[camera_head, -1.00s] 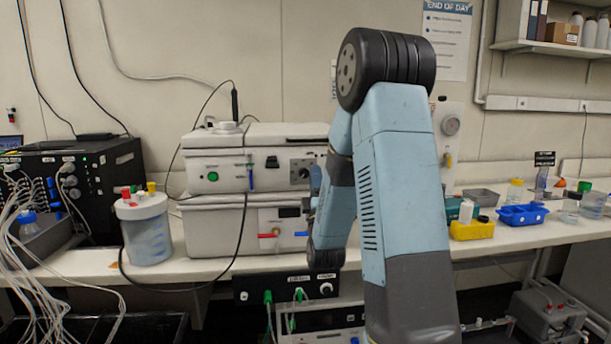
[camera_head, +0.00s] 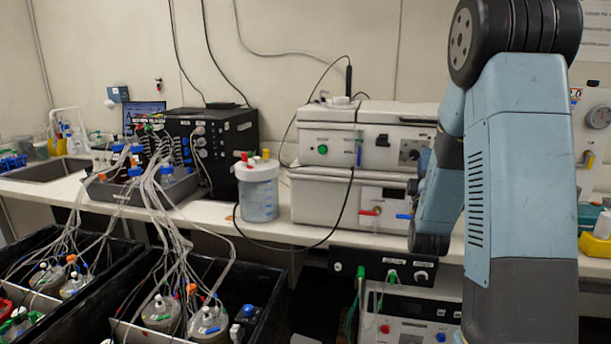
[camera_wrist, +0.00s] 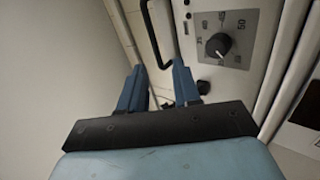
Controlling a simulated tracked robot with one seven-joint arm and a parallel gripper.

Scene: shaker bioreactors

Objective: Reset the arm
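My arm (camera_head: 520,180), light blue with dark joints, stands folded at the right of the head view, its forearm hanging in front of the stacked white shaker units. In the wrist view my gripper (camera_wrist: 160,90) shows two blue fingers spread apart with nothing between them. Past the fingers is a white panel with a black dial (camera_wrist: 218,45) and a dark handle. In the head view the gripper is mostly hidden behind the arm, close to the right end of the white shaker units (camera_head: 335,190).
A white-lidded jar (camera_head: 258,190) stands on the bench beside the shaker units. A black control box (camera_head: 212,150) is behind it. Black tubs (camera_head: 130,285) with tubed vessels fill the lower left. A cable loops from the upper unit across the bench front.

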